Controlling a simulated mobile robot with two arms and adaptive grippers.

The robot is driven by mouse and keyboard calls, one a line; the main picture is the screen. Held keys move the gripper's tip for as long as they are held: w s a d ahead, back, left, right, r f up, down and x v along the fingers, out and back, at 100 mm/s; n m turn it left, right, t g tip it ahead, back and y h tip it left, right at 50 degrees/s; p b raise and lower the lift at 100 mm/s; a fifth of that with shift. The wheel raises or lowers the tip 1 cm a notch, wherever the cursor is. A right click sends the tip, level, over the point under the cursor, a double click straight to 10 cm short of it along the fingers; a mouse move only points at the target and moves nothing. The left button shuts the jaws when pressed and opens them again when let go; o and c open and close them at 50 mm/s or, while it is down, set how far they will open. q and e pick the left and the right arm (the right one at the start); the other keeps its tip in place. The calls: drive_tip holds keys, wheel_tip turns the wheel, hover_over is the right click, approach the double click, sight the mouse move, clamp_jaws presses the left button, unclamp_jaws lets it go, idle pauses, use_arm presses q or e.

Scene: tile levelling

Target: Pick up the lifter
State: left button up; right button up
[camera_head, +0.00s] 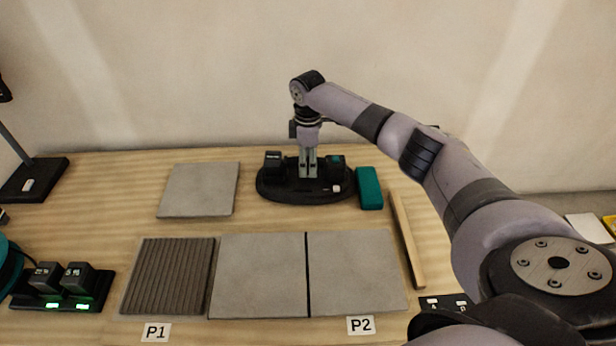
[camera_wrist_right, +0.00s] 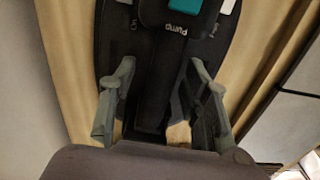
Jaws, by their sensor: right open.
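The lifter (camera_head: 283,190) is a black oval device on the wooden table, behind the row of tiles. It has a dark block at each end, a teal part and a small white button. My right gripper (camera_head: 308,172) points straight down over its middle. In the right wrist view the open fingers (camera_wrist_right: 161,75) stand on either side of the lifter's dark central bar (camera_wrist_right: 158,90), whose end block reads "Pump" (camera_wrist_right: 176,29). I cannot tell whether the fingers touch the bar. My left gripper is not in view.
A loose grey tile (camera_head: 200,190) lies left of the lifter, a teal block (camera_head: 369,188) close on its right. A wooden strip (camera_head: 407,240) lies further right. In front are a ridged bed (camera_head: 168,277) and two grey tiles (camera_head: 260,275) (camera_head: 356,272). A charger (camera_head: 62,288) stands front left.

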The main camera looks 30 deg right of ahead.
drive_tip(key=shift+f, duration=0.25)
idle(0.3)
drive_tip(key=shift+c, duration=0.5)
clamp_jaws()
drive_tip(key=shift+w+r, duration=0.1)
